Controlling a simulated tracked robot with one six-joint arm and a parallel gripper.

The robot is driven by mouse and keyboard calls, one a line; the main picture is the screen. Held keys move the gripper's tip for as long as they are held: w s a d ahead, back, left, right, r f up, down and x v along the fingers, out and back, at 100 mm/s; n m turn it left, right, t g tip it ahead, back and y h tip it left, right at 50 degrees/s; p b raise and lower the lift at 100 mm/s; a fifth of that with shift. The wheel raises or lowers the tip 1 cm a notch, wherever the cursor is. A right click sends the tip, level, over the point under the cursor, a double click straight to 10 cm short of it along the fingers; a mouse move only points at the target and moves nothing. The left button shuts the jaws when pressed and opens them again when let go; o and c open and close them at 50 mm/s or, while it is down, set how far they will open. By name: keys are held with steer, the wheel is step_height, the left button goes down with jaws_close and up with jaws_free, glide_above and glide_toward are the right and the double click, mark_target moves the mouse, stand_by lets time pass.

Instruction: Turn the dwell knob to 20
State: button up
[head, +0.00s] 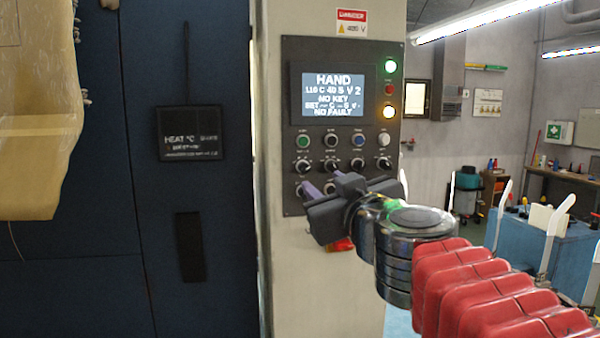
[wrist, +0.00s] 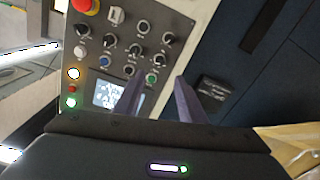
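The control panel (head: 343,130) is on a beige column, with a lit screen (head: 333,94) reading HAND, about "110 C 40 S V 2", NO KEY and NO FAULT. Below it are a row of coloured buttons and a row of black knobs (head: 331,166). A lower row is partly hidden by my gripper (head: 320,189). The wrist view shows these knobs (wrist: 135,49) rotated, with further knobs (wrist: 143,27) beyond. The labels are too small to read, so I cannot tell which knob is dwell. My gripper (wrist: 159,77) is open, with its purple fingers apart and nothing between them.
A red mushroom button (wrist: 86,5) sits at the panel's corner in the wrist view. Beige fabric (head: 38,120) hangs at far left. A blue bench (head: 530,250) with upright white forms stands right.

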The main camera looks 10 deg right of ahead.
mark_target(307, 170)
steer(key=shift+w+a, duration=0.15)
steer(key=shift+w, duration=2.85)
steer(key=shift+w+a, duration=0.15)
steer(key=shift+w, duration=2.85)
steer(key=shift+c, duration=0.6)
jaws_close()
steer(key=shift+d, duration=0.15)
